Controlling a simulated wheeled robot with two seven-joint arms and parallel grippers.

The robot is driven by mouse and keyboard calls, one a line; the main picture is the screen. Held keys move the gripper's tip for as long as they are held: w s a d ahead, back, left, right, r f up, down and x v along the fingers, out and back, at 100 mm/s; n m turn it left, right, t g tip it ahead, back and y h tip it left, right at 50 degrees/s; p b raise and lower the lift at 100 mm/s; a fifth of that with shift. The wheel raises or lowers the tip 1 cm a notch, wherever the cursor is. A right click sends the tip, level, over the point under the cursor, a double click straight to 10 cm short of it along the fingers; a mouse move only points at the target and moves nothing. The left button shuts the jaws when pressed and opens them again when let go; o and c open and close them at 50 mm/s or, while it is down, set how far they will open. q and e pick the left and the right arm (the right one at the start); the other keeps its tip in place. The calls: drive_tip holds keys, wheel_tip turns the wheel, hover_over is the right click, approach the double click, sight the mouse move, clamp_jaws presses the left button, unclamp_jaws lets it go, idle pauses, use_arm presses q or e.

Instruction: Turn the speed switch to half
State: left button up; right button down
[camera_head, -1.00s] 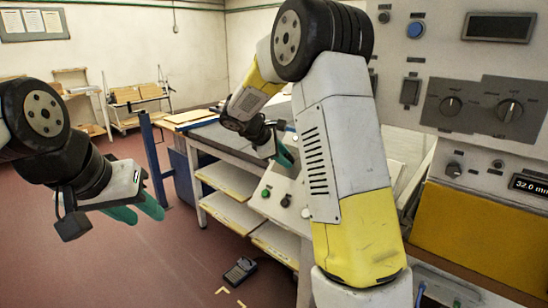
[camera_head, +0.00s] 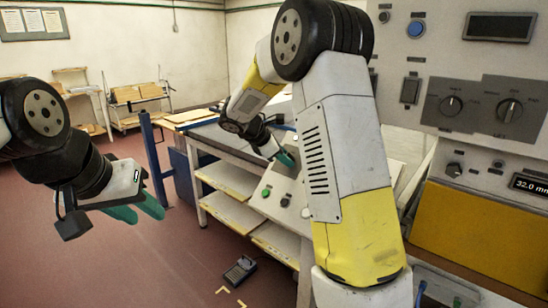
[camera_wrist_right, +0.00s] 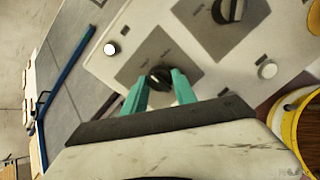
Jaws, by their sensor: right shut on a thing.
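In the right wrist view, a black rotary knob (camera_wrist_right: 158,77) with a pale pointer mark sits on a dark square plate of a light panel. Its printed labels are too small to read. My right gripper (camera_wrist_right: 159,88) has its green fingers on both sides of this knob and is shut on it. In the head view, my right gripper (camera_head: 285,158) reaches down at the sloped control panel (camera_head: 275,206), and the knob is hidden there. My left gripper (camera_head: 140,210) hangs over the floor at the left, away from the panel, with nothing visible in it.
A second, larger black knob (camera_wrist_right: 229,10) and white round buttons (camera_wrist_right: 267,69) lie near the held knob. A tall panel with more knobs (camera_head: 451,105) stands at the right above a yellow panel (camera_head: 480,235). A small dark device (camera_head: 240,270) lies on the floor.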

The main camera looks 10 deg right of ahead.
drive_tip(key=c, duration=1)
unclamp_jaws()
drive_tip(key=v, duration=0.7)
drive_tip(key=shift+a+r, duration=0.25)
drive_tip(key=shift+a, duration=0.05)
drive_tip(key=shift+s, duration=0.15)
drive_tip(key=s+r+m+t+y, duration=0.1)
drive_tip(key=s+m+y, duration=0.9)
drive_tip(key=s, duration=2)
drive_tip(key=r+m, duration=0.1)
drive_tip(key=m, duration=0.6)
drive_tip(key=shift+m, duration=0.4)
